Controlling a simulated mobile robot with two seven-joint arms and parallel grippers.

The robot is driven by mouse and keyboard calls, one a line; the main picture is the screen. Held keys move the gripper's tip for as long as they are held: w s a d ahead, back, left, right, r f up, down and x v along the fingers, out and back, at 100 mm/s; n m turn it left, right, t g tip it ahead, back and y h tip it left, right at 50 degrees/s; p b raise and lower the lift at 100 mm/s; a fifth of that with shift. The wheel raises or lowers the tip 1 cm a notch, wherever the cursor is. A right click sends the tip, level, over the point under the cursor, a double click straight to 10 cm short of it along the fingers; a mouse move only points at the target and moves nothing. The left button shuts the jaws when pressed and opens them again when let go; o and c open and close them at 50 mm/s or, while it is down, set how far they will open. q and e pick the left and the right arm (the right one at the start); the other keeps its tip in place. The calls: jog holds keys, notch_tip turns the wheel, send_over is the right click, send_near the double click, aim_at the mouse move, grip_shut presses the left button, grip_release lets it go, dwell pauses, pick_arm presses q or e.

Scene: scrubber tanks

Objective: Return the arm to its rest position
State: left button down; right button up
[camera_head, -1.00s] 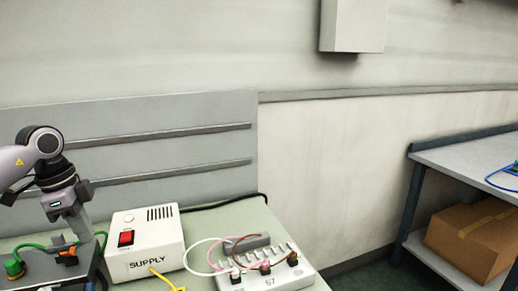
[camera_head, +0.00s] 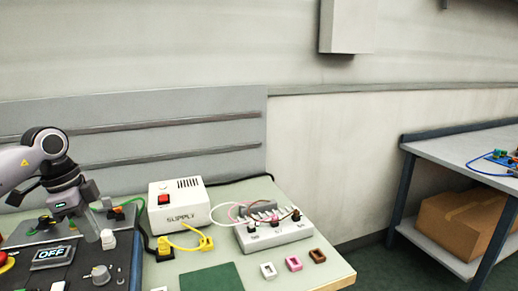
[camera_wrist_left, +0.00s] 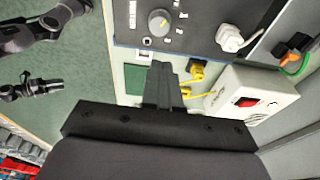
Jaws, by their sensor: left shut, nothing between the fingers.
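My left gripper (camera_head: 92,228) is at the lower left of the head view, fingers pointing down over a dark control panel (camera_head: 118,258). In the left wrist view its fingers (camera_wrist_left: 163,85) are together with nothing between them. A white knob or plug (camera_head: 107,238) is close beside the fingertips in the head view; I cannot tell whether they touch. The left arm (camera_head: 20,165) comes in from the left edge, bent at the elbow.
A white SUPPLY box (camera_head: 180,208) with a red switch stands right of the gripper, with yellow plugs (camera_head: 205,243) in front. A grey terminal block (camera_head: 272,232) with wires is further right. A green pad (camera_head: 212,278) lies at the front. A side bench (camera_head: 455,150) holds a cardboard box (camera_head: 460,222).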

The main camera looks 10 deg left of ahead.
pick_arm(q)
jog(key=w+d+f+m+h, duration=0.1)
jog(key=d+f+m+h, duration=0.15)
jog(key=d, duration=0.45)
jog(key=d+f+m+h, duration=0.2)
jog(key=d+f+m, duration=0.15)
jog(key=d, duration=0.35)
jog(key=s+d+f+t+h, duration=0.1)
jog(key=s+d+t+h, duration=0.15)
jog(key=d+h, duration=0.5)
jog(key=s+d+f+t+h, duration=0.1)
jog(key=s+d+t+h, duration=0.2)
jog(key=d, duration=0.8)
jog(key=s+a+f+n+t+y, duration=0.1)
jog(key=a+f+n+t+y, duration=0.35)
jog(key=f+n, duration=0.2)
jog(key=s+a+f+n+t+y, duration=0.2)
jog(key=a+f+n+t+y, duration=0.1)
jog(key=f+n+t+y, duration=0.4)
jog(key=s+a+f+n+g+y, duration=0.2)
jog(key=s+a+f+g+y, duration=0.1)
jog(key=s+f+g, duration=0.4)
jog(key=s+f, duration=0.3)
jog(key=s, duration=0.1)
jog(key=shift+s+a+f+n+g, duration=0.25)
jog(key=shift+s+a+n+g, duration=0.05)
jog(key=shift+s+a+n, duration=0.1)
jog(key=shift+a, duration=0.1)
